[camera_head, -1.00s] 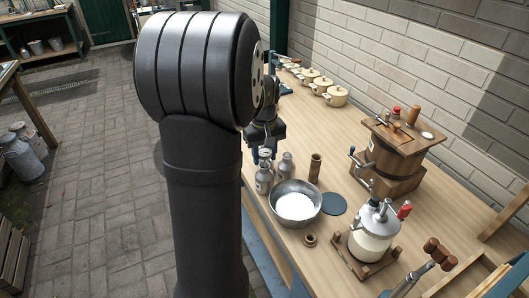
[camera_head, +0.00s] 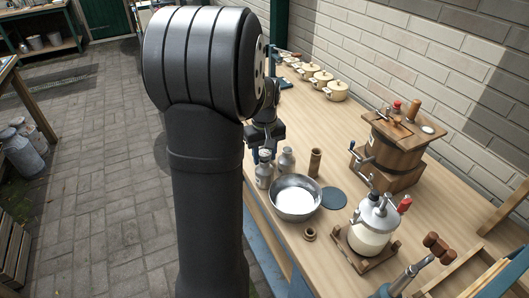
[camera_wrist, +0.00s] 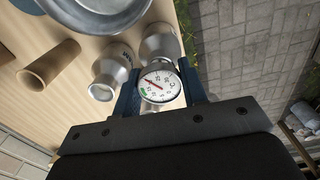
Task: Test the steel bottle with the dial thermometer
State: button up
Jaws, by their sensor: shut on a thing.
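My gripper (camera_wrist: 158,92) is shut on the dial thermometer (camera_wrist: 160,85), whose round white face with a red needle shows between the two blue fingers in the wrist view. Two grey metal bottles stand close together: one bottle (camera_wrist: 161,42) is just beyond the dial, the other bottle (camera_wrist: 108,79) is to its left. In the head view they are the front bottle (camera_head: 264,175) and the back bottle (camera_head: 286,161), with my gripper (camera_head: 267,148) above and behind them. The thermometer's stem is hidden by its dial, so I cannot tell whether it touches a bottle.
A metal bowl (camera_head: 278,205) with white contents, a wooden cylinder (camera_head: 315,161) and a dark disc (camera_head: 334,198) stand near the bottles. A lidded jar (camera_head: 370,232) and a wooden churn (camera_head: 394,159) are to the right. Several cream pots (camera_head: 337,91) line the wall.

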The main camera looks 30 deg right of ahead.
jog(key=shift+f, duration=0.75)
dwell(0.4)
jog(key=o, duration=0.9)
jog(key=c, duration=0.4)
jog(key=shift+r, duration=0.1)
jog(key=shift+r, duration=2.5)
jog(key=o, duration=1)
